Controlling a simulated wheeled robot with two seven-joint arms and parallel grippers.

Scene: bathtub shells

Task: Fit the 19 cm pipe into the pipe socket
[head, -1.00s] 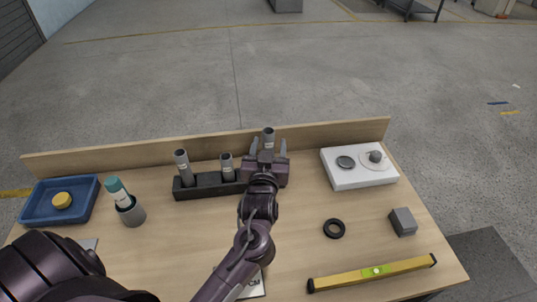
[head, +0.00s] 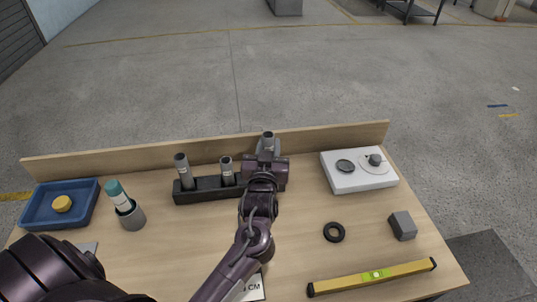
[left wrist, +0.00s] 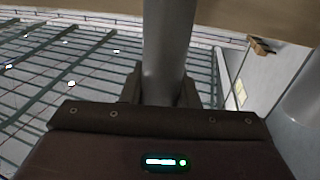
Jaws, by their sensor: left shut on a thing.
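A dark rack (head: 205,193) at the back of the table holds upright grey pipes with pale labels. One taller pipe (head: 182,168) stands at its left end and a shorter one (head: 227,168) near its middle. My left gripper (head: 268,148) is at the rack's right end, shut on a third grey pipe (head: 268,135), whose top shows above the fingers. In the left wrist view this pipe (left wrist: 167,45) stands between the fingers; its lower end is hidden in the head view. I cannot tell its length. A white block (head: 358,182) carries a dark round opening (head: 345,166), possibly the socket. My right gripper is out of view.
A blue tray (head: 85,205) with a yellow disc and a grey cup (head: 132,220) with a teal-capped bottle stand at left. The white block also bears a dial (head: 375,160). A black ring (head: 334,232), grey block (head: 403,226) and yellow level (head: 370,277) lie at right. A low wooden wall (head: 330,138) edges the back.

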